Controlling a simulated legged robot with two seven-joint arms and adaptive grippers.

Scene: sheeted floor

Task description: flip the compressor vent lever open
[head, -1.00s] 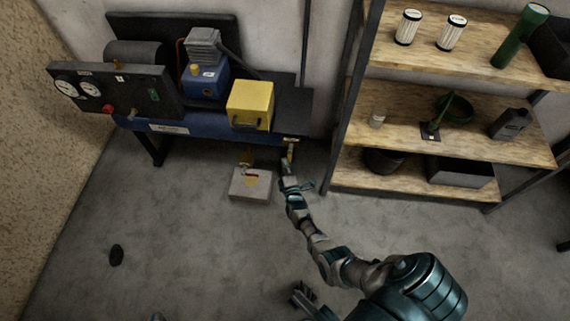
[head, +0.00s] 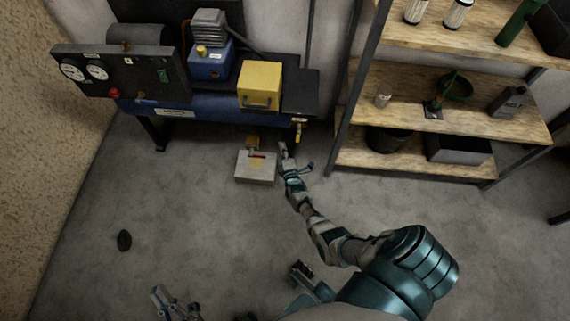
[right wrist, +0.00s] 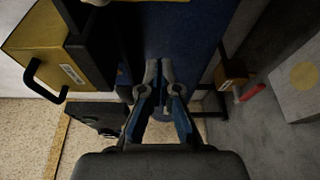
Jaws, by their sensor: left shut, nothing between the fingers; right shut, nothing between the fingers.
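The compressor's blue tank (head: 205,112) stands against the back wall and fills the middle of the right wrist view (right wrist: 185,25). A red lever (head: 257,156) on a brass-coloured block (head: 252,143) sits below the tank; it also shows in the right wrist view (right wrist: 250,92). A yellow fitting (head: 299,128) hangs at the tank's right end. I cannot tell which is the vent lever. My right gripper (head: 284,150) is shut and empty, right of the red lever and below the yellow fitting, apparently touching neither. My left gripper (head: 166,300) is shut and empty, low over the floor.
A grey box (head: 255,172) stands on the floor beneath the red lever. A yellow box (head: 260,83) with a handle sits above the tank. A gauge panel (head: 115,75) is at left, wooden shelves (head: 430,120) at right. A dark lump (head: 124,240) lies on otherwise open floor.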

